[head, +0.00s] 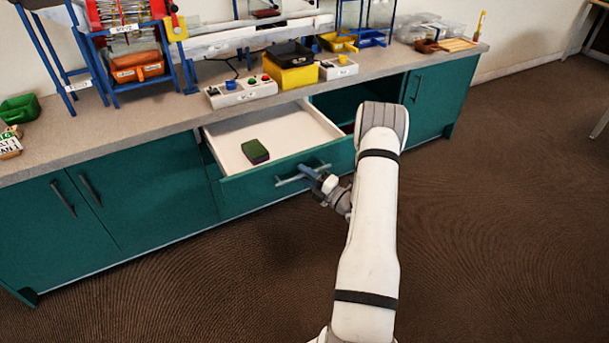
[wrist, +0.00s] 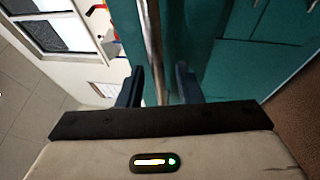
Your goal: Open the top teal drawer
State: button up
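The top teal drawer (head: 240,193) stands pulled out from under the counter, its white inside showing in the head view. Its pale bar handle (head: 290,180) runs across the front and also shows as a bar in the wrist view (wrist: 155,45). My gripper (head: 308,171) is at the right part of this handle. In the wrist view its two dark blue fingers (wrist: 158,88) stand either side of the bar, with a gap showing beside it, so they look open around it. The exact contact is hard to see.
A dark green and maroon block (head: 255,151) lies inside the drawer. The grey counter (head: 200,115) above carries a button box (head: 240,92), a yellow box (head: 290,74) and racks. An open dark compartment (head: 355,100) is right of the drawer. The brown floor in front is clear.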

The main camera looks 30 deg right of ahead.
jog(key=v, duration=0.7)
jog(key=shift+s+p, duration=0.25)
jog(key=shift+p, duration=0.15)
jog(key=shift+d, duration=0.15)
